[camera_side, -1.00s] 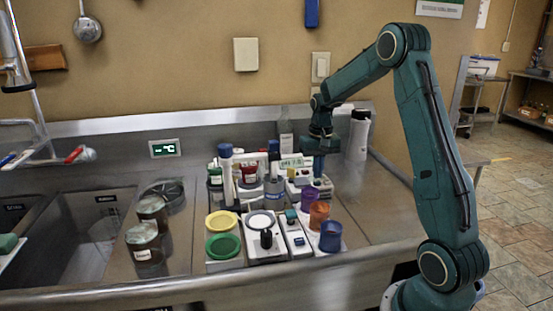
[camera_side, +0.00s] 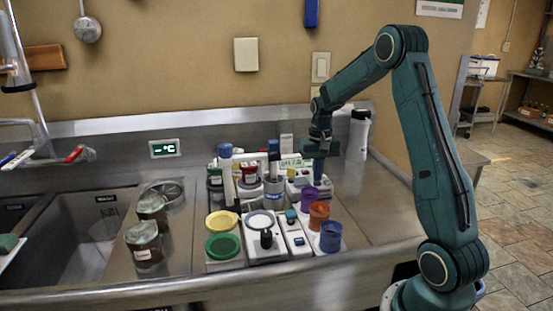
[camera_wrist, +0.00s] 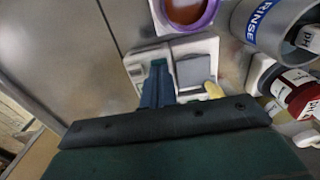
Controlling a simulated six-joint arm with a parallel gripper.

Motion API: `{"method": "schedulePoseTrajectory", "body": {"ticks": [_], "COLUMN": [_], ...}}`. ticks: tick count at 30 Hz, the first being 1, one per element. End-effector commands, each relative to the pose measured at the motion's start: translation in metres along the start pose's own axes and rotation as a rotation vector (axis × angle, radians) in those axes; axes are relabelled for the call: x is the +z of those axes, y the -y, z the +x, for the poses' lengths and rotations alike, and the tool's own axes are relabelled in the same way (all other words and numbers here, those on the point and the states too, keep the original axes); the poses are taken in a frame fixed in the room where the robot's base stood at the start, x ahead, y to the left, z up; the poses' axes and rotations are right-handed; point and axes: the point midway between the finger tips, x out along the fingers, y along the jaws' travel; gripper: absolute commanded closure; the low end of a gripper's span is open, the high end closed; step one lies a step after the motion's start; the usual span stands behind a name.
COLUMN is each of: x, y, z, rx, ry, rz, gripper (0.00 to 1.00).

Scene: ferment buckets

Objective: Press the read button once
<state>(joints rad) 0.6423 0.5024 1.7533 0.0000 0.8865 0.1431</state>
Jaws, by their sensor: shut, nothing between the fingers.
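The pH meter (camera_side: 303,183) is a pale box at the back right of the group of items, with a small lit readout (camera_side: 291,162) behind it. My gripper (camera_side: 318,181) is shut and empty, pointing down over the meter's right part. In the wrist view my closed fingertips (camera_wrist: 158,66) lie over a pale device (camera_wrist: 137,65) with a grey square panel (camera_wrist: 193,70), which looks like the meter. The read button cannot be made out; the fingers may hide it. I cannot tell whether the tips touch the device.
A purple cup (camera_side: 310,197), an orange cup (camera_side: 318,213) and a blue cup (camera_side: 330,236) stand in front of the meter. A rinse container (camera_side: 273,190) is left of it. A white bottle (camera_side: 358,132) stands behind right. The steel counter at right is clear.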

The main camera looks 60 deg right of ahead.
Motion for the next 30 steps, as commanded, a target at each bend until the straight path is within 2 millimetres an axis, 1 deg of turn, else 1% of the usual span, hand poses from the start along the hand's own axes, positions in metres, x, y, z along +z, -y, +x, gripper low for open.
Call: {"method": "schedulePoseTrajectory", "body": {"ticks": [19,30], "x": [0.0,0.0], "y": [0.0,0.0], "z": [0.012,0.009], "rx": [0.0,0.0], "ry": [0.0,0.0], "rz": [0.0,0.0], "gripper": [1.0,1.0]}}
